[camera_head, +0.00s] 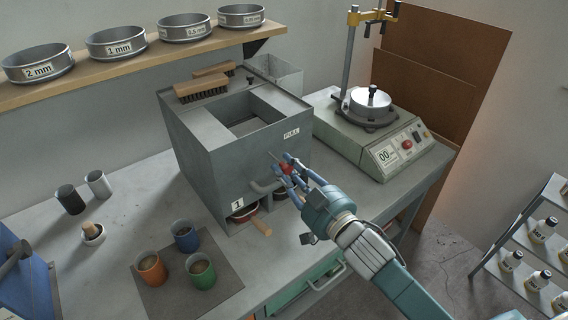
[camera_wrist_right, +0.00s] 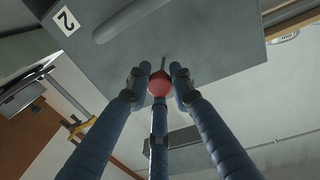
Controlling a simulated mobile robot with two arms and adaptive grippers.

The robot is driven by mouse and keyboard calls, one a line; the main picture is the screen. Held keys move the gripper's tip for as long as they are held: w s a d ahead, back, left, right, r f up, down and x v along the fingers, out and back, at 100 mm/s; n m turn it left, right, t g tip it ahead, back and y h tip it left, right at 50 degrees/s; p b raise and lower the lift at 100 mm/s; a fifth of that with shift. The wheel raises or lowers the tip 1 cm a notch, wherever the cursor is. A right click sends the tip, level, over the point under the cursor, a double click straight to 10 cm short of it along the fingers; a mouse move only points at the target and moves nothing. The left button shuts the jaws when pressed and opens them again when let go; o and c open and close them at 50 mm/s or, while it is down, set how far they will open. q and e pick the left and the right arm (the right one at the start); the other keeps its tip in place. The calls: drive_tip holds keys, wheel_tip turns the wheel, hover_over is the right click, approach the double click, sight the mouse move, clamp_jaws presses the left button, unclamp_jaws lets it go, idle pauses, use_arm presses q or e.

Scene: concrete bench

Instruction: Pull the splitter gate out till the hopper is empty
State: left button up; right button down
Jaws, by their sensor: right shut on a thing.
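The grey splitter box (camera_head: 205,150) stands on the bench with an open hopper (camera_head: 243,112) on top. Grey surfaces show inside the hopper; I cannot tell whether any material lies in it. The gate's red knob (camera_head: 287,169) is on the front face below the PULL label (camera_head: 291,132). My right gripper (camera_head: 284,168) is shut on this knob. In the right wrist view its blue fingers surround the red knob (camera_wrist_right: 159,84), and a short thin rod (camera_wrist_right: 163,64) runs from it to the grey front face. My left gripper is not in view.
A pan (camera_head: 243,215) with a wooden handle sits in the box's lower opening, beside the label 1. Brushes (camera_head: 203,88) lie on top. Several cups (camera_head: 186,236) stand on a dark mat at front left. A sieve machine (camera_head: 370,130) stands right; sieves line the shelf.

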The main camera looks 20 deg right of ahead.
drive_tip(key=c, duration=1.5)
unclamp_jaws()
drive_tip(key=shift+s+d+r, duration=0.1)
drive_tip(key=shift+r, duration=0.15)
drive_tip(key=shift+c, duration=0.2)
drive_tip(key=shift+s+f, duration=0.15)
drive_tip(key=shift+s, duration=0.05)
drive_tip(key=v, duration=1.1)
drive_tip(key=shift+s+d, duration=0.2)
drive_tip(key=shift+s, duration=0.2)
